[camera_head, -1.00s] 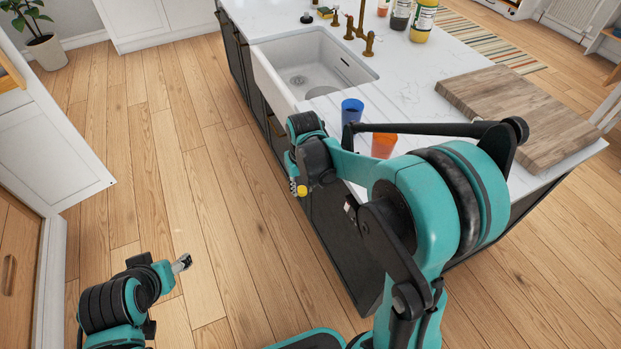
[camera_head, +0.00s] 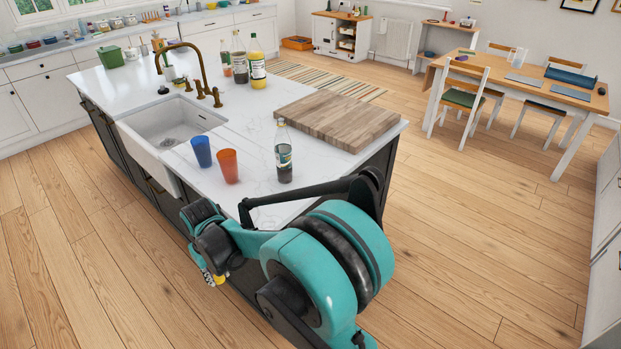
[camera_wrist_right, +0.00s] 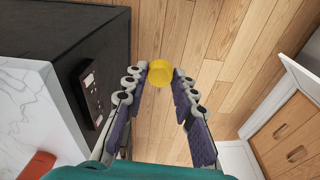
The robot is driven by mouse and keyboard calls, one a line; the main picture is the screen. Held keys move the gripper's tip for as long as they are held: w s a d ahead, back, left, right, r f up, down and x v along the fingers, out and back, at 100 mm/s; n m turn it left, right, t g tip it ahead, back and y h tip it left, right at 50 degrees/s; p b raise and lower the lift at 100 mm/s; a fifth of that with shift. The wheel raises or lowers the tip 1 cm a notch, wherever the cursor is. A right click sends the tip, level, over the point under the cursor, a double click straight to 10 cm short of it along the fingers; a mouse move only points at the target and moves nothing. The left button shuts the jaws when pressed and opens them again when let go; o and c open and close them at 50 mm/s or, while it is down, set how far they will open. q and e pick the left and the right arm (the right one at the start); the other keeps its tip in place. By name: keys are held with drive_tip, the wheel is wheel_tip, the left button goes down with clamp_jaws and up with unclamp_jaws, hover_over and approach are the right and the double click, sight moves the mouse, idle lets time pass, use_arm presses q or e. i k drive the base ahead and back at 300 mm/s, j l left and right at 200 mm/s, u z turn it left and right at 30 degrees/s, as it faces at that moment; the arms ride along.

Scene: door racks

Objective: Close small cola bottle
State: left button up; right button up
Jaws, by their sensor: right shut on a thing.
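A small clear bottle (camera_head: 284,160) with dark liquid and a pale label stands upright on the white island, near its front edge. Its neck looks narrow and pale; I cannot make out a cap on it. My right gripper (camera_head: 217,279) hangs beside the island's front, below the counter top and to the left of the bottle. In the right wrist view, my right gripper (camera_wrist_right: 160,76) is shut on a round yellow cap (camera_wrist_right: 160,72) at its fingertips, above the wooden floor. My left gripper is out of view.
A blue cup (camera_head: 201,152) and an orange cup (camera_head: 228,166) stand left of the bottle. A wooden board (camera_head: 338,119) lies behind it. The sink (camera_head: 170,125) and brass tap (camera_head: 205,75) are farther left. Several taller bottles stand at the back, including a yellow one (camera_head: 257,72).

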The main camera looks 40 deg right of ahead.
sight(282, 149)
drive_tip(key=k+z, duration=0.15)
drive_tip(key=z, duration=1.9)
drive_tip(key=j+z, duration=0.2)
drive_tip(key=i+j, duration=0.1)
drive_tip(key=j, duration=0.3)
drive_tip(key=i+j, duration=0.1)
drive_tip(key=j, duration=0.35)
drive_tip(key=i+j, duration=0.1)
drive_tip(key=j, duration=0.75)
drive_tip(key=i+j, duration=0.15)
drive_tip(key=j, duration=0.25)
